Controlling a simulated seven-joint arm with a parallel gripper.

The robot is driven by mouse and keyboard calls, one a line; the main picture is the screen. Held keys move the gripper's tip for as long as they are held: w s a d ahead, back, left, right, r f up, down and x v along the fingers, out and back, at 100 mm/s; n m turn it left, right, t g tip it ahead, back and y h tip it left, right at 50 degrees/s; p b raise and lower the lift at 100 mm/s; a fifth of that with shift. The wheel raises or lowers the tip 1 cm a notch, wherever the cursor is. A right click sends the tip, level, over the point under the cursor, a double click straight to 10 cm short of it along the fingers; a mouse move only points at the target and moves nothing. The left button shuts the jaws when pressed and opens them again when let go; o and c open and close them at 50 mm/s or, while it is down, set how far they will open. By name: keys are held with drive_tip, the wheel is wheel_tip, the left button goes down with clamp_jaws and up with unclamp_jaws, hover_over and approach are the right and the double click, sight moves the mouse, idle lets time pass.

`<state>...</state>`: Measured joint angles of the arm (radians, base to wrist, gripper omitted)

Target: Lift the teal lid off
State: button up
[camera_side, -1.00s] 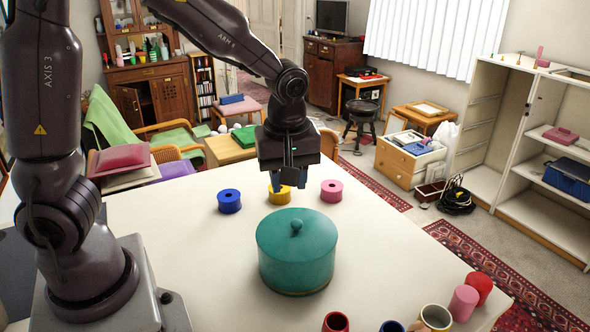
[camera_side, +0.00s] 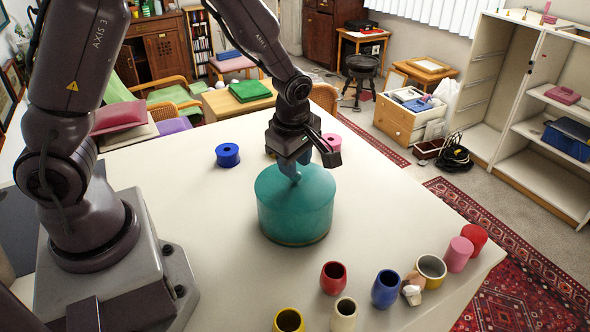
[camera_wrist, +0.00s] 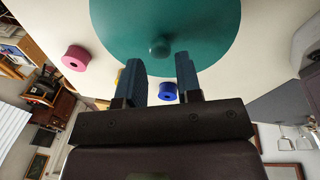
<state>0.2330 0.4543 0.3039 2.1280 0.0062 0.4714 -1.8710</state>
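The teal lid (camera_side: 312,188) sits on a round teal pot (camera_side: 295,222) on the white table. In the wrist view the lid (camera_wrist: 205,25) fills the top, with its small round knob (camera_wrist: 159,46). My gripper (camera_side: 290,172) is over the lid in the side view, its blue fingers pointing down and hiding the knob there. In the wrist view my gripper's fingers (camera_wrist: 160,70) are apart with nothing between them. The knob appears just beyond the fingertips, lined up with the gap. I cannot tell whether a fingertip touches the lid.
A blue ring-shaped piece (camera_side: 228,155) and a pink one (camera_side: 330,142) stand behind the pot; a yellow one is mostly hidden. Several cups, including a red one (camera_side: 333,278) and a blue one (camera_side: 386,289), stand at the front right. The table (camera_side: 190,205) left of the pot is clear.

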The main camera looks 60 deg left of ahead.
sight(295, 181)
drive_tip(key=shift+w+a+f, duration=0.1)
drive_tip(key=shift+a+f, duration=0.05)
drive_tip(key=shift+f, duration=0.65)
drive_tip(key=shift+w+a+f, duration=0.1)
drive_tip(key=shift+f, duration=0.65)
clamp_jaws()
